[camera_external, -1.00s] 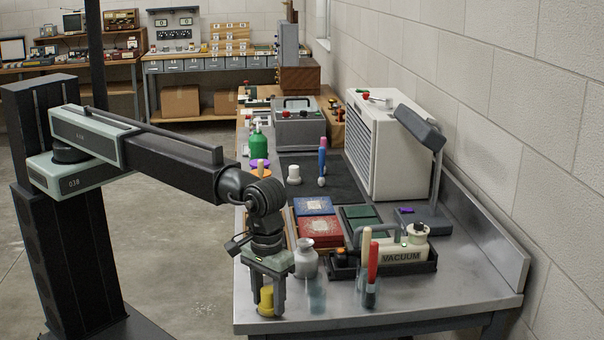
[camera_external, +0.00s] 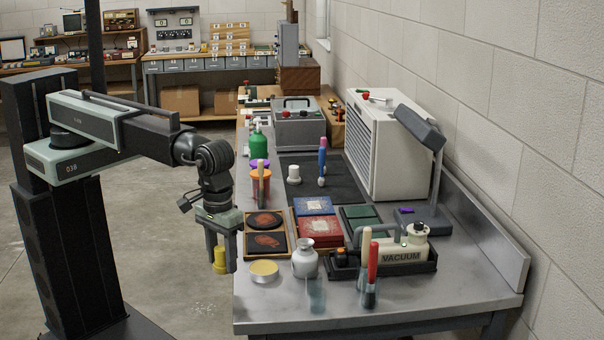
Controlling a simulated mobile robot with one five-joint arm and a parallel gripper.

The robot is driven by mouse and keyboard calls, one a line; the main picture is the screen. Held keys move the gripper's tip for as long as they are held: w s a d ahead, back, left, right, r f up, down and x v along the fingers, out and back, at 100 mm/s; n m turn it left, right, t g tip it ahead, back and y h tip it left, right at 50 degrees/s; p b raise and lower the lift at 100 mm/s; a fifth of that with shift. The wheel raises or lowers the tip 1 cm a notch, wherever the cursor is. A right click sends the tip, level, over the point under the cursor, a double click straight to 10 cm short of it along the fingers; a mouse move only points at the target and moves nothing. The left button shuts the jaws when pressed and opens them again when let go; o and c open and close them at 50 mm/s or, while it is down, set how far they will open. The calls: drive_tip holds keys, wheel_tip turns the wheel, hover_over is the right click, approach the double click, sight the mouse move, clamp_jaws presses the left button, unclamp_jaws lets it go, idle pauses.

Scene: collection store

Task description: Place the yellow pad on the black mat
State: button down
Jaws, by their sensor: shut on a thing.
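My gripper (camera_external: 220,264) points down and is shut on the yellow pad (camera_external: 219,262), a small upright yellow piece with a wider base. It is in the air just left of the bench's left edge. Its upper part is partly hidden between the fingers.
A round tin with a pale yellow top (camera_external: 264,270), a white vase (camera_external: 305,260) and a tray with two dark pictures (camera_external: 266,222) stand near the gripper. Books (camera_external: 318,229), a green bottle (camera_external: 258,140) and a vacuum unit (camera_external: 402,255) crowd the bench.

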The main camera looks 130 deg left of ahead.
drive_tip(key=shift+s+r, duration=0.1)
drive_tip(key=shift+s, duration=0.9)
